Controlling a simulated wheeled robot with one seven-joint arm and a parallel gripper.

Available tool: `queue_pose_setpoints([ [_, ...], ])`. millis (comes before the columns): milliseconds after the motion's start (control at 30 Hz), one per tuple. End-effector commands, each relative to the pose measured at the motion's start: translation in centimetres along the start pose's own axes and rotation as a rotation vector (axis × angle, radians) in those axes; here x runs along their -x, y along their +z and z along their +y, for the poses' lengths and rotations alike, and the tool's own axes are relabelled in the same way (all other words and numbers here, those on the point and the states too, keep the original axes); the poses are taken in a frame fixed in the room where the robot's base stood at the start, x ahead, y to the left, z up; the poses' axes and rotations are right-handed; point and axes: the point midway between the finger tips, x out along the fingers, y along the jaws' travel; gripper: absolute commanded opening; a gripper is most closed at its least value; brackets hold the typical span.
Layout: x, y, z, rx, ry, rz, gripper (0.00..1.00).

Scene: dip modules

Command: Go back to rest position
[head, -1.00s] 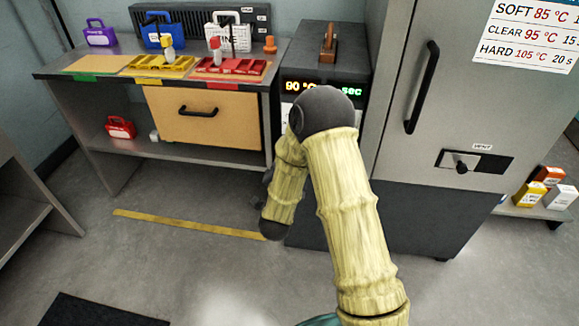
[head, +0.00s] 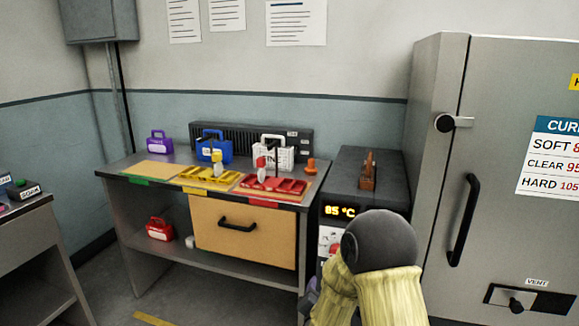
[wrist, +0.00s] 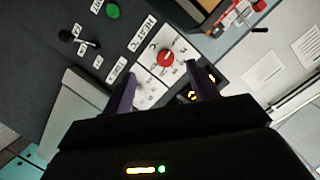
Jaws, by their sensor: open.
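My gripper (wrist: 162,72) is open in the wrist view, its two dark purple fingers apart with nothing held between them. A red knob (wrist: 165,57) on a white dial plate shows beyond the fingertips; I see no contact with it. In the head view my yellow arm with its dark joint is folded at the lower right of centre, in front of the dark heater unit (head: 372,185). Only a small dark purple part of the gripper shows there, left of the arm. The unit's display (head: 340,211) reads 85 °C, partly hidden by my arm.
A workbench (head: 200,263) with yellow and red trays, coloured cases and a drawer stands left of the unit. A tall grey cabinet (head: 437,150) stands close on the right. Another bench (head: 30,235) is at the far left. Some floor between the benches is clear.

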Motion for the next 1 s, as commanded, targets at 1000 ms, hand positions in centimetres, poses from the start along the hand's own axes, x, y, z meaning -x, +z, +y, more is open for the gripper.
queue_pose_setpoints([
  [1000, 19.2, -3.5, 8.2, 0.674, 0.210, -1.016, 0.59],
])
